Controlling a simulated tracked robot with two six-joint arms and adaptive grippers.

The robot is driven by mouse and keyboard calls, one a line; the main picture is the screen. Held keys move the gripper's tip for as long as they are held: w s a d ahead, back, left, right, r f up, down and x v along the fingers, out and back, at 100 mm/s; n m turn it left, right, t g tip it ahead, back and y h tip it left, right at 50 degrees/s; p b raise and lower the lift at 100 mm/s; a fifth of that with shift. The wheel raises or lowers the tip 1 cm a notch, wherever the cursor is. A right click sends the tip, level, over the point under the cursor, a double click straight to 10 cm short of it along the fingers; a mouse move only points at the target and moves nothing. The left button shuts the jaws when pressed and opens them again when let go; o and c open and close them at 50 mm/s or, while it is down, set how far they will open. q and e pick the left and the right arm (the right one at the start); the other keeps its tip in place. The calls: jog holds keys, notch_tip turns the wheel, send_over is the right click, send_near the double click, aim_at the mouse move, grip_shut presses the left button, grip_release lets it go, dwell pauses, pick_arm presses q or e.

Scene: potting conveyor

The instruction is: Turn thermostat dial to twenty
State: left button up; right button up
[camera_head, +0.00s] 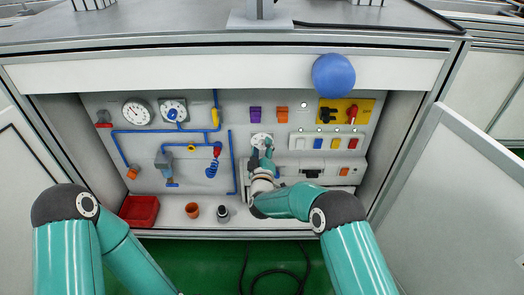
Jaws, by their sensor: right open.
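A round white dial (261,139), which looks like the thermostat dial, is on the grey back panel near the middle. Its scale and pointer are too small to read. My right gripper (262,153) is open, right in front of the dial's lower part, and hides some of it. I cannot tell whether the fingers touch the dial. My left arm shows at the lower left, and its gripper is out of view.
A gauge (137,111) and another dial plate (173,110) are at the panel's upper left, above blue pipes. A blue ball (333,76) is at the upper right. A red bin (139,210) and a brown pot (192,210) stand on the lower ledge. An open cabinet door (455,205) is at right.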

jog(key=shift+w, duration=0.1)
jog(key=shift+c, duration=0.4)
grip_shut()
